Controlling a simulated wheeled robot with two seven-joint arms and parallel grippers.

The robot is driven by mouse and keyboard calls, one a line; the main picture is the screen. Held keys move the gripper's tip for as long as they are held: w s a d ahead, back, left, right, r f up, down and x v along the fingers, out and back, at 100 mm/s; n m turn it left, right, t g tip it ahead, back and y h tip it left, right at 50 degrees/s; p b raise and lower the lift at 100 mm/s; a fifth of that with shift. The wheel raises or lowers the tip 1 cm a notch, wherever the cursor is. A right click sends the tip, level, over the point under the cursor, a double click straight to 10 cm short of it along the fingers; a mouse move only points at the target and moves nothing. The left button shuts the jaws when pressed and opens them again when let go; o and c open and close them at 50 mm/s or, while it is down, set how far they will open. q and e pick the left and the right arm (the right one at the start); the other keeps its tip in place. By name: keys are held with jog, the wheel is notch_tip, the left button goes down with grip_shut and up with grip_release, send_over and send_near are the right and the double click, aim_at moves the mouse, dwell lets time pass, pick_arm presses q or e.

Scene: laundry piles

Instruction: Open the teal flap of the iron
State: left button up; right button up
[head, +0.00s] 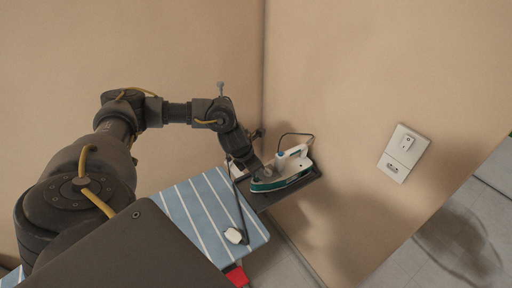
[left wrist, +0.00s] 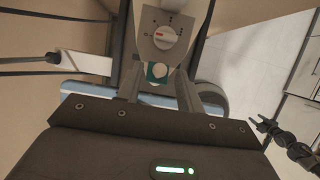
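The iron (head: 290,164), white with a teal lower body, lies on a dark rest at the far end of the ironing board. In the left wrist view the iron (left wrist: 165,38) shows a round dial with a red mark and, below it, a small teal part (left wrist: 157,71) with a pale round centre, which seems to be the flap. My left gripper (left wrist: 158,88) is open, its two fingers on either side of the teal part; contact is unclear. In the head view my left gripper (head: 258,174) is at the iron's near end. My right gripper (left wrist: 262,124) appears small, open and empty.
The blue striped ironing board (head: 195,208) lies below my left arm. A white plug (head: 235,236) on a dark cord rests on it. Walls meet close behind the iron. A wall socket (head: 404,152) is at right. A red item (head: 237,276) shows below the board.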

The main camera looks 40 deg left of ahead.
pick_arm(q)
jog(key=shift+w+f, duration=0.15)
jog(key=shift+f, duration=0.15)
pick_arm(e)
jog(key=shift+s+d, duration=0.1)
jog(key=shift+s, duration=0.25)
pick_arm(q)
grip_shut()
jog(key=shift+r, duration=0.1)
pick_arm(e)
jog(key=shift+r, duration=0.1)
jog(key=shift+r, duration=0.1)
